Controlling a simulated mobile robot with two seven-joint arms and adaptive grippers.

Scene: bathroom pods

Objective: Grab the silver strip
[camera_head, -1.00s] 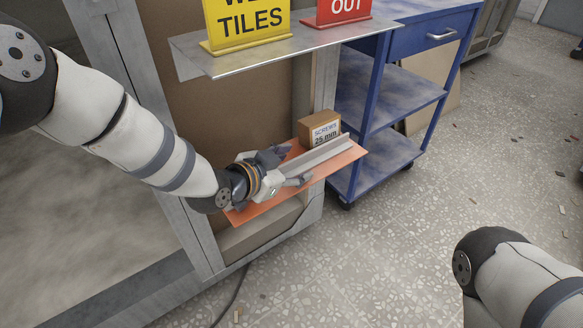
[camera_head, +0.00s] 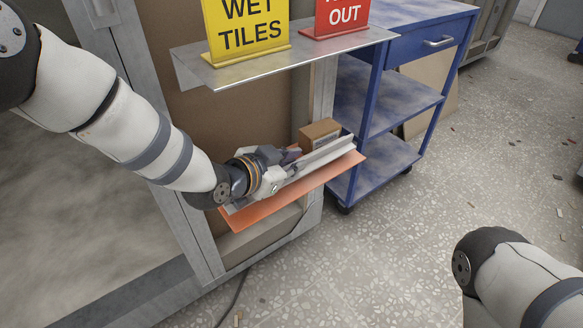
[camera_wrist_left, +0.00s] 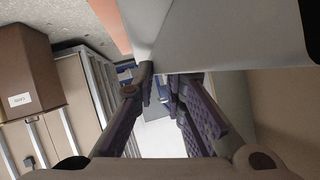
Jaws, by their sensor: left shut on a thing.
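The silver strip (camera_head: 325,155) is a long, straight metal profile. It is held slightly above the orange shelf (camera_head: 290,198), running from my left gripper toward the right. My left gripper (camera_head: 289,164) is shut on the strip near its left end. In the left wrist view, the strip (camera_wrist_left: 225,38) is a large grey surface across the top, and the fingers (camera_wrist_left: 162,88) close at its edge. Part of the grip is hidden by the gripper itself. My right gripper is out of view; only its arm shows at lower right.
A cardboard screw box (camera_head: 318,132) stands on the orange shelf just behind the strip. Above is a metal shelf (camera_head: 290,58) with a yellow sign (camera_head: 247,30) and a red sign (camera_head: 340,15). A blue cart (camera_head: 392,100) stands at right.

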